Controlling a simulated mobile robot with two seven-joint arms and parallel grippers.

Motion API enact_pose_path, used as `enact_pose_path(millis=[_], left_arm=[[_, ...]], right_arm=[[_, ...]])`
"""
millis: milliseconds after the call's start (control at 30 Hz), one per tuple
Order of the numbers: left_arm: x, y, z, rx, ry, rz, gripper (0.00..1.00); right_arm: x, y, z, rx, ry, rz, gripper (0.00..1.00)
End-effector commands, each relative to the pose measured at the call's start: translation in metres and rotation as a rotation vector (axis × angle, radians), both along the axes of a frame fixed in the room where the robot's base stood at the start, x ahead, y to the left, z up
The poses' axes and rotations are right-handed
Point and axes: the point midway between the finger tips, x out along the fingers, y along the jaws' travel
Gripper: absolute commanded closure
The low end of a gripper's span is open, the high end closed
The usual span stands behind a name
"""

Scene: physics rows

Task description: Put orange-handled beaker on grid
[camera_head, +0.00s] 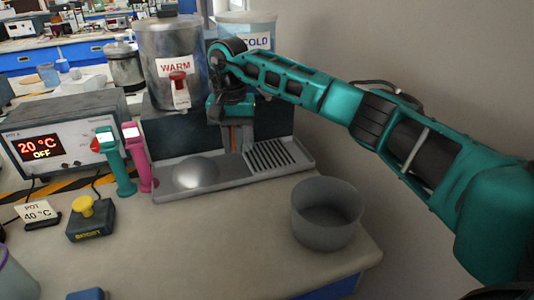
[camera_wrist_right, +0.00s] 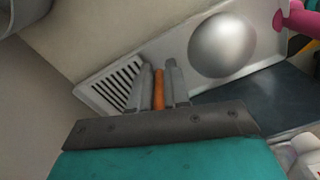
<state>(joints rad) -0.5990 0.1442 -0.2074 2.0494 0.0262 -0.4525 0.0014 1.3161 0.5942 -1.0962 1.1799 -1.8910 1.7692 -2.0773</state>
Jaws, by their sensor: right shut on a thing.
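My right gripper (camera_head: 237,140) hangs over the back of the grey tray, near the left end of the grid (camera_head: 272,154). In the right wrist view the gripper (camera_wrist_right: 161,88) is shut on an orange handle (camera_wrist_right: 159,90), upright between its two fingers. The body of the beaker cannot be made out in either view. The slatted grid also shows in the right wrist view (camera_wrist_right: 112,86), just left of the fingers, with no vessel seen on it. My left gripper is not in view.
The tray has a rounded silver shape (camera_head: 195,173) left of the grid. WARM (camera_head: 172,55) and COLD (camera_head: 247,32) tanks stand behind. Green (camera_head: 117,165) and pink (camera_head: 138,158) handles stand at left. A grey open bowl (camera_head: 325,213) stands in front, right.

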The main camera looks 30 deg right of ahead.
Motion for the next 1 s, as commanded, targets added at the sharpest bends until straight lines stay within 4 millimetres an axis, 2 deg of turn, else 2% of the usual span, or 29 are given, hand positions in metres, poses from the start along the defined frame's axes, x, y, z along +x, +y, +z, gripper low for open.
enact_pose_path(millis=[33,133,300,567,767,867,1000], left_arm=[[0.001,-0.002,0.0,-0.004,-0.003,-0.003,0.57],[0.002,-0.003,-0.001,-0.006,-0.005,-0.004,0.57],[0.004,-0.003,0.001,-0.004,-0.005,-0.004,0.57],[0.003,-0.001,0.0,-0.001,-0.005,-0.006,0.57],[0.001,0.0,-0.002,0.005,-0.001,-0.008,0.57],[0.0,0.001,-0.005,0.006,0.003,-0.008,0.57],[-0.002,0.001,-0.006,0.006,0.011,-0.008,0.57]], right_arm=[[-0.001,0.0,-0.014,0.001,0.003,0.001,1.0],[-0.001,0.0,-0.034,0.0,0.002,0.0,1.0],[-0.007,-0.028,-0.032,0.0,-0.001,-0.003,1.0],[-0.011,-0.047,-0.031,0.0,-0.001,-0.002,1.0],[-0.019,-0.079,-0.031,0.0,0.0,-0.004,1.0],[-0.019,-0.077,-0.043,0.002,0.001,0.001,1.0],[-0.019,-0.078,-0.043,0.001,-0.002,0.0,1.0]])
